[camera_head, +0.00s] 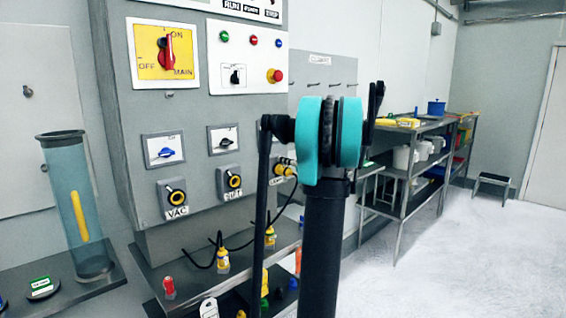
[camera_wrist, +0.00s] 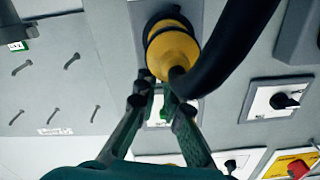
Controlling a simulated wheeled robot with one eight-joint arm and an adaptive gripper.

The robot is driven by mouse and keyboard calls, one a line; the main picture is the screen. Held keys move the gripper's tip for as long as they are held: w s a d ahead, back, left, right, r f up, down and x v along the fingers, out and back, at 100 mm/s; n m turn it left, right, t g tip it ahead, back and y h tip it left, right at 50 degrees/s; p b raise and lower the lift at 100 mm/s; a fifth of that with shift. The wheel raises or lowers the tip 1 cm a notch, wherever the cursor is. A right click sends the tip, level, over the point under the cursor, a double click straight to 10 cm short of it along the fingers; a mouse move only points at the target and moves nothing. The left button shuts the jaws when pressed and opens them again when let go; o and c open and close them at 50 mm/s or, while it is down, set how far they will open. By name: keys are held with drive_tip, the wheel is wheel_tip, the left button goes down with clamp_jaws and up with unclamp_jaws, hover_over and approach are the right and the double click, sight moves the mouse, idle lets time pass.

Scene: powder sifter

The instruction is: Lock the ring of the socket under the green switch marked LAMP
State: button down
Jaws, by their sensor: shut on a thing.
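In the wrist view a yellow plug and ring (camera_wrist: 173,48) with dark bands sit on a grey socket, a thick black cable (camera_wrist: 237,45) leading away from them. My gripper (camera_wrist: 154,86) has its fingertips closed at the edge of the yellow ring. A white switch plate (camera_wrist: 157,108) with a green knob (camera_wrist: 188,108) shows between and behind the fingers, partly hidden. In the head view the yellow plug (camera_head: 284,167) is in the socket above a partly covered label. My arm hides the switch over it and my fingers. I cannot tell whether the ring is locked.
The VAC socket (camera_head: 174,198) and the middle socket (camera_head: 232,181) are on the same grey cabinet, without plugs. Loose yellow plugs (camera_head: 222,260) with black cables are on the shelf below. A clear tube (camera_head: 85,215) stands at left.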

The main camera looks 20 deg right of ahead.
drive_tip(key=shift+w+d+f+m, duration=0.1)
drive_tip(key=shift+d+m, duration=0.1)
drive_tip(key=shift+m, duration=0.4)
drive_tip(key=shift+w+d+f+m, duration=0.1)
drive_tip(key=shift+d+m, duration=0.1)
drive_tip(key=shift+m, duration=0.4)
drive_tip(key=c, duration=1.6)
unclamp_jaws()
drive_tip(key=shift+c, duration=0.2)
drive_tip(key=shift+s+d, duration=0.1)
drive_tip(key=shift+s, duration=0.05)
drive_tip(key=v, duration=1.1)
drive_tip(key=shift+s, duration=0.4)
drive_tip(key=shift+d, duration=0.1)
